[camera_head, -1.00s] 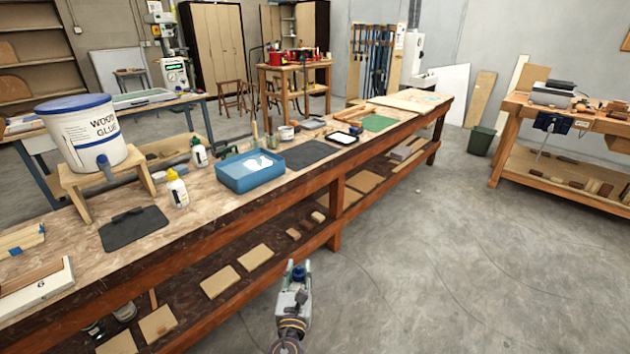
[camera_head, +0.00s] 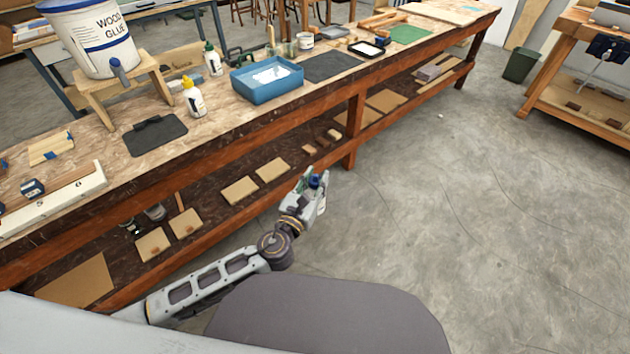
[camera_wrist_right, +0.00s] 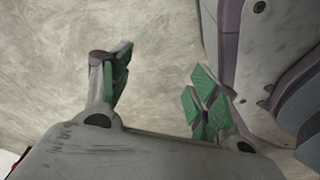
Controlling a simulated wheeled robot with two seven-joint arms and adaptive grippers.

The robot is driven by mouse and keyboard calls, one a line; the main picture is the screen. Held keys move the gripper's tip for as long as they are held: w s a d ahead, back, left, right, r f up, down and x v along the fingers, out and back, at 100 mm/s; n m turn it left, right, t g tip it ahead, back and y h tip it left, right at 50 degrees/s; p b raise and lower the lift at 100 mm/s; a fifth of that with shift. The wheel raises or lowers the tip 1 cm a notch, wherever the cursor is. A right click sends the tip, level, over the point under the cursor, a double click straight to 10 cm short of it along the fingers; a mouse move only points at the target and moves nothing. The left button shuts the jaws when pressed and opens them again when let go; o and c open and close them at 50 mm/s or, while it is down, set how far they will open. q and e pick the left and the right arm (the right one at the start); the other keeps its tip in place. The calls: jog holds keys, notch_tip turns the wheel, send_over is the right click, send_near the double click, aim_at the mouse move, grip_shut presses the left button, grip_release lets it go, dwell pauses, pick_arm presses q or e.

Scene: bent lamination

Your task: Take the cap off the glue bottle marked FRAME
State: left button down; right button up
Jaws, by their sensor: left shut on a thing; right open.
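My left gripper (camera_head: 316,183) is in front of the bench, over the floor in the head view. It is shut on a small blue-topped object (camera_head: 314,182), mostly hidden by the fingers; I cannot tell what it is or read any mark. A white glue bottle with a yellow cap (camera_head: 193,99) stands upright on the bench. Another white bottle with a dark green cap (camera_head: 212,60) stands behind it. Their labels are too small to read. My right gripper (camera_wrist_right: 160,78) is open and empty in the right wrist view, with green pads apart over grey floor.
The long bench (camera_head: 215,118) holds a blue tray (camera_head: 266,90), a dark mat (camera_head: 154,138) and a wood glue bucket (camera_head: 92,38) on a wooden stand (camera_head: 86,92). Boards lie on its lower shelf.

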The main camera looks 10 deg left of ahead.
pick_arm(q)
jog(key=shift+s+d+r+m+g+h, duration=0.1)
jog(key=shift+s+r+m+g+h, duration=0.25)
jog(key=shift+h, duration=0.3)
jog(key=shift+r+m+g+h, duration=0.15)
jog(key=shift+r+m+h, duration=0.15)
jog(key=shift+m+h, duration=0.3)
jog(key=shift+s+d+r+m+g+h, duration=0.15)
jog(key=shift+r+m+g+h, duration=0.1)
jog(key=shift+m+h, duration=0.15)
jog(key=shift+s+a+r+m+g+h, duration=0.15)
jog(key=shift+r+m+g+h, duration=0.1)
jog(key=shift+h, duration=0.2)
jog(key=shift+s+d+r+m+g+h, duration=0.2)
jog(key=shift+m+g+h, duration=0.2)
jog(key=shift+h, duration=0.3)
jog(key=shift+s+d+r+m+g+h, duration=0.15)
jog(key=shift+r+m+g+h, duration=0.15)
jog(key=shift+m+g+h, duration=0.15)
pick_arm(e)
jog(key=shift+d, duration=0.25)
jog(key=shift+a, duration=0.3)
jog(key=shift+w+a, duration=0.1)
jog(key=shift+a, duration=0.1)
jog(key=shift+r, duration=0.15)
